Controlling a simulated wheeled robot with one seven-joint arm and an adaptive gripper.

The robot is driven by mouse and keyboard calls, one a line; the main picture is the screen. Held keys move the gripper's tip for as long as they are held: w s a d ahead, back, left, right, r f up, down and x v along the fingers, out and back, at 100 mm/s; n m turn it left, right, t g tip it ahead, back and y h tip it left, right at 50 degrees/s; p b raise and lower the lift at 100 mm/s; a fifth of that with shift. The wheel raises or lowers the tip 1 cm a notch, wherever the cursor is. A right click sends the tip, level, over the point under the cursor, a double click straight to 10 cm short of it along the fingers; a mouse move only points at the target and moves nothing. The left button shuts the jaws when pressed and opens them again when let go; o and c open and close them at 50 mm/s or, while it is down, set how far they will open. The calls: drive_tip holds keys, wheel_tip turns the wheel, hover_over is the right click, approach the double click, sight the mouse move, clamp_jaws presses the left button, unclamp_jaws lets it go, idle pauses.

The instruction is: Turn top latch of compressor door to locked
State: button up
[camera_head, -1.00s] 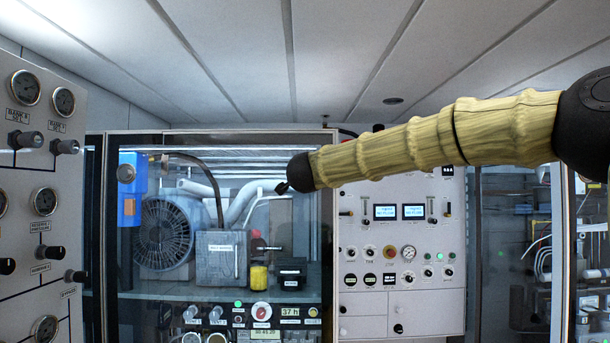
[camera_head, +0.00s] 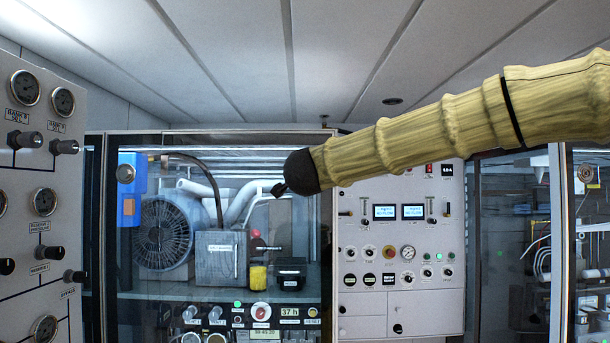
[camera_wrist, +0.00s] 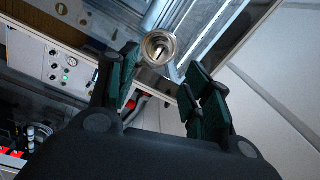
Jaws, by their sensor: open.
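In the wrist view the top latch (camera_wrist: 158,48) is a round metal fitting with a bright ring and a slim bar across its recessed centre. It sits by the edge of the compressor door's frame. My gripper (camera_wrist: 158,74) is open and empty, its two dark green fingers apart. The latch shows between and just past the fingertips; contact cannot be told. In the head view the glazed compressor door (camera_head: 235,308) stands behind my arm's dark end, which covers its upper right edge and hides this latch.
A white control panel (camera_head: 400,240) with screens and knobs stands right of the door. A gauge panel (camera_head: 40,100) stands close at left. Behind the glass are a fan (camera_head: 163,235) and pipes.

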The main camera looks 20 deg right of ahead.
drive_tip(key=shift+v, duration=1.35)
drive_tip(key=shift+d+f, duration=0.1)
drive_tip(key=shift+f, duration=0.05)
